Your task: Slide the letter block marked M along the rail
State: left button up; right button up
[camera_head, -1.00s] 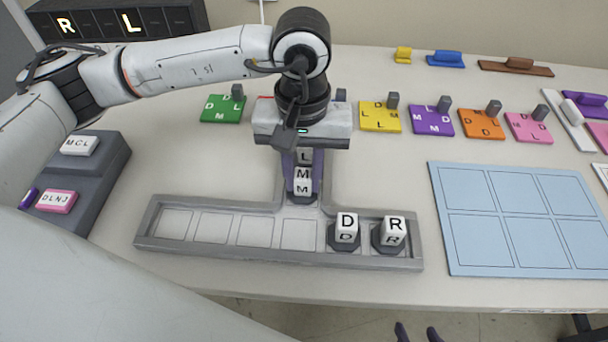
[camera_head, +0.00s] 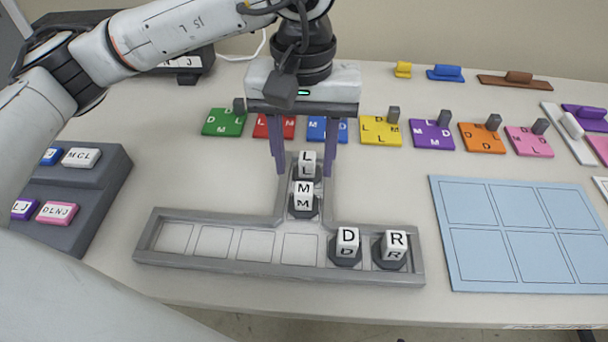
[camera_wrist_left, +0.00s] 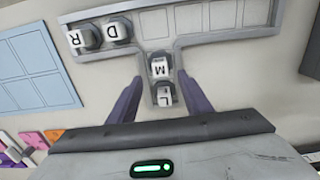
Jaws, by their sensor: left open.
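The white letter block marked M (camera_head: 303,196) stands on a dark base in the short stem of the grey T-shaped rail (camera_head: 187,257), just above the junction. It also shows in the left wrist view (camera_wrist_left: 159,66). The L block (camera_head: 307,163) stands right behind it. My left gripper (camera_head: 303,172) is open, its purple fingers on either side of the stem around the L block, touching neither block visibly. In the left wrist view the fingers (camera_wrist_left: 162,92) spread wide beside the L block. My right gripper is not in view.
The D block (camera_head: 347,241) and R block (camera_head: 394,248) stand in the right end of the long channel; its slots to the left are empty. A blue gridded mat (camera_head: 482,238) lies at right. Coloured lettered tiles (camera_head: 381,130) line the back. A grey stepped stand (camera_head: 98,190) is at left.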

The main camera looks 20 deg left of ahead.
pick_arm(q)
jog(key=shift+r, duration=1.1)
dwell(0.6)
